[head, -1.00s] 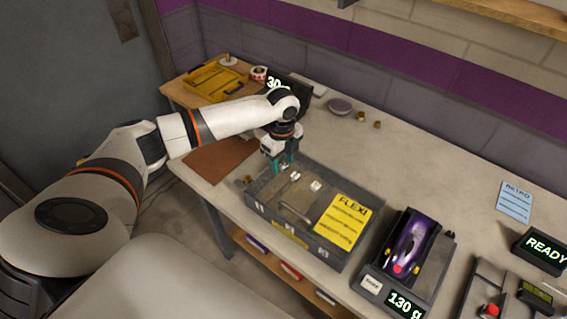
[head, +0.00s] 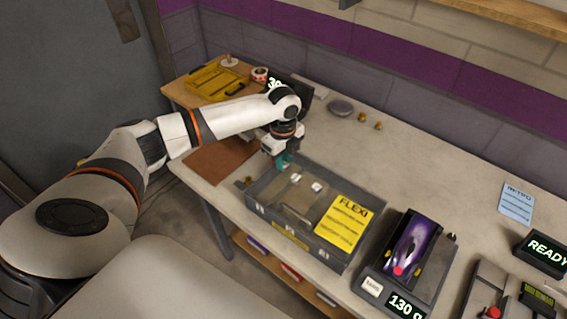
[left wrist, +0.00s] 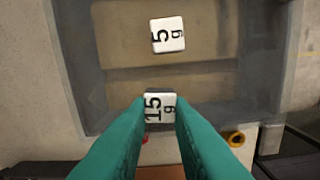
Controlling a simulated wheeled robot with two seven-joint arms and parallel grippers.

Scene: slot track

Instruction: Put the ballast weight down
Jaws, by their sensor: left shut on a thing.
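My left gripper (head: 282,163) is over the far left corner of the grey tray (head: 262,212). Its teal fingers are shut on a white cube marked 15 g, seen between the fingertips in the left wrist view (left wrist: 160,107). In that view the held cube appears near the tray's wall; whether it touches anything below cannot be told. A white cube marked 5 g (left wrist: 167,35) lies apart from it in the tray. In the head view two small white cubes (head: 296,178) (head: 317,187) show in the tray. My right gripper is not in view.
A yellow FLEXI card (head: 343,222) covers the tray's right part. A purple car (head: 412,240) sits on a scale (head: 372,287) reading 130 g. Brass pieces (head: 362,117) and a grey disc (head: 340,107) lie behind.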

